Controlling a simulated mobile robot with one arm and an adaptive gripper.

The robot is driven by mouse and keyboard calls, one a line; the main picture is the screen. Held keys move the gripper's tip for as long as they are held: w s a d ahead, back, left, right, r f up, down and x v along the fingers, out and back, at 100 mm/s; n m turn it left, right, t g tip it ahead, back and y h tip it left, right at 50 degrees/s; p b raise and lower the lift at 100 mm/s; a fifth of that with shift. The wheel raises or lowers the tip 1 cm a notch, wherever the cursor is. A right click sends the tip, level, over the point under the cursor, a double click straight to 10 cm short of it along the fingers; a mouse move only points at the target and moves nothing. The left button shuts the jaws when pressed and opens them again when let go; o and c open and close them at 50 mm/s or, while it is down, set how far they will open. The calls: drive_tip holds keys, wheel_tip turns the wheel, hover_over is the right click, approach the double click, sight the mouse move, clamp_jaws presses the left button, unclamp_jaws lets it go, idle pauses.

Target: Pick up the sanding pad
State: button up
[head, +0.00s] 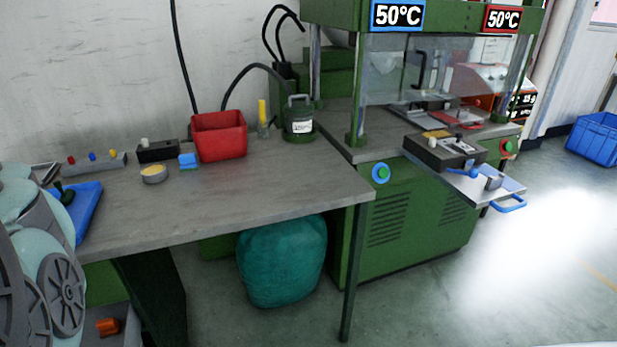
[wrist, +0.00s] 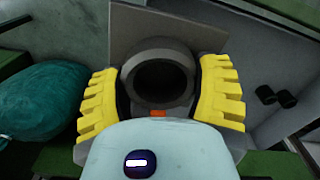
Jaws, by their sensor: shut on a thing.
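In the wrist view my gripper (wrist: 163,75) has its yellow ribbed fingers closed on the two sides of a grey, round, hollow thing (wrist: 160,103) with a dark opening. I cannot tell for sure whether this is the sanding pad. A small orange patch (wrist: 157,113) shows at its lower edge, by the palm. My gripper is not visible in the head view. No thing on the workbench in the head view can be surely named as the sanding pad.
The grey workbench (head: 270,190) holds a red bin (head: 219,136), a blue tray (head: 88,212) and a dark green can (head: 299,122). A teal bag (head: 282,262) lies beneath. The green press (head: 410,225) stands right. An orange thing (head: 107,327) lies low left.

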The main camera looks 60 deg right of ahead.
drive_tip(key=shift+s, duration=0.25)
drive_tip(key=shift+s+r, duration=0.2)
drive_tip(key=shift+d+r, duration=0.1)
drive_tip(key=shift+r, duration=0.05)
drive_tip(key=w+r+p, duration=0.2)
drive_tip(key=r, duration=0.2)
drive_tip(key=w+d+r+p, duration=0.1)
drive_tip(key=w+r+p, duration=0.1)
drive_tip(key=w+r, duration=0.1)
drive_tip(key=w+r+p, duration=0.2)
drive_tip(key=r, duration=0.2)
drive_tip(key=shift+w+d+r, duration=0.3)
drive_tip(key=shift+r, duration=0.05)
drive_tip(key=w+r+p, duration=0.2)
drive_tip(key=r, duration=0.4)
drive_tip(key=w+r+p, duration=0.2)
drive_tip(key=r, duration=0.5)
drive_tip(key=w+r+p, duration=0.2)
drive_tip(key=r+p, duration=0.1)
drive_tip(key=r, duration=0.3)
drive_tip(key=shift+w+r, duration=0.15)
drive_tip(key=shift+w, duration=0.1)
clamp_jaws()
wheel_tip(320, 180, up, 62)
drive_tip(key=a+n+p, duration=0.1)
drive_tip(key=n+p, duration=0.1)
drive_tip(key=p, duration=4.4)
drive_tip(key=shift+a+n, duration=0.3)
drive_tip(key=shift+a, duration=0.05)
